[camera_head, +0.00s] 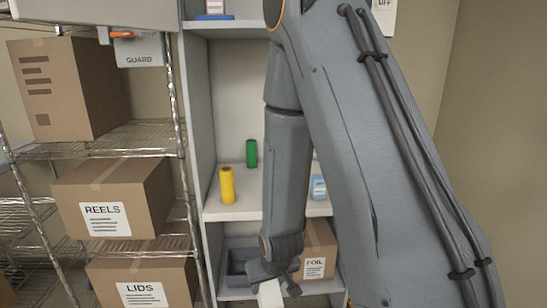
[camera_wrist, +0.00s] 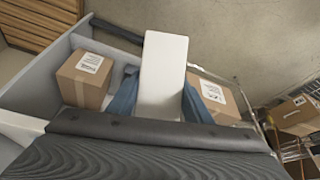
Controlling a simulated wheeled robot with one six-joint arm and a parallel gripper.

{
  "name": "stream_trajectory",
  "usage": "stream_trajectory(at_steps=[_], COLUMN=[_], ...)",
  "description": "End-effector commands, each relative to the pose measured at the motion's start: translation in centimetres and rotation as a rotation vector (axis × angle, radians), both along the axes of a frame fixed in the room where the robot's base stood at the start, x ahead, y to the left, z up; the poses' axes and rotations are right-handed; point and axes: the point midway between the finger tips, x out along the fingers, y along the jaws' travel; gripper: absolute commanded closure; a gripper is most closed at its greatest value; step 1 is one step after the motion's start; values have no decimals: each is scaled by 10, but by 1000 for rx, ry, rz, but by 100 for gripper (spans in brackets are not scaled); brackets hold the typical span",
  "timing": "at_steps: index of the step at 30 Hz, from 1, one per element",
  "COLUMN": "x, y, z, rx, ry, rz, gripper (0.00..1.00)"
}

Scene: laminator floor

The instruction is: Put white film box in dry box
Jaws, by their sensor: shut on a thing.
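The white film box (camera_wrist: 163,72) is a plain white block held between the two blue-grey fingers of my gripper (camera_wrist: 160,100) in the wrist view. In the head view only a small part of the white box (camera_head: 270,293) shows at the bottom edge, under my gripper (camera_head: 272,284). My gripper is shut on it. A grey open bin (camera_head: 236,281) with a dark inside stands on the low shelf, behind and left of my gripper. No label on it shows, so I cannot tell whether it is the dry box.
A FOIL carton (camera_head: 315,262) stands on the low shelf, close right of my gripper. A yellow roll (camera_head: 227,185), a green roll (camera_head: 251,153) and a blue item (camera_head: 318,187) stand on the shelf above. The wire rack at left holds REELS (camera_head: 118,205) and LIDS (camera_head: 145,284) cartons.

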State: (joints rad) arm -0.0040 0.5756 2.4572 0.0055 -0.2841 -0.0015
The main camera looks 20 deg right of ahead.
Motion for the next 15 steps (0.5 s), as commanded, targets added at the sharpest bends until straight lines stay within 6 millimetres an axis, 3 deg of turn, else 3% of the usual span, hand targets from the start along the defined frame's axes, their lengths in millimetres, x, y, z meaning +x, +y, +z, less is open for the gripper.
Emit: stream_trajectory(at_steps=[7, 15], x=[-5, 57], y=[0, 1], z=[25, 55], rx=[0, 0], ry=[-2, -55], rz=[0, 0], gripper=[91, 91])
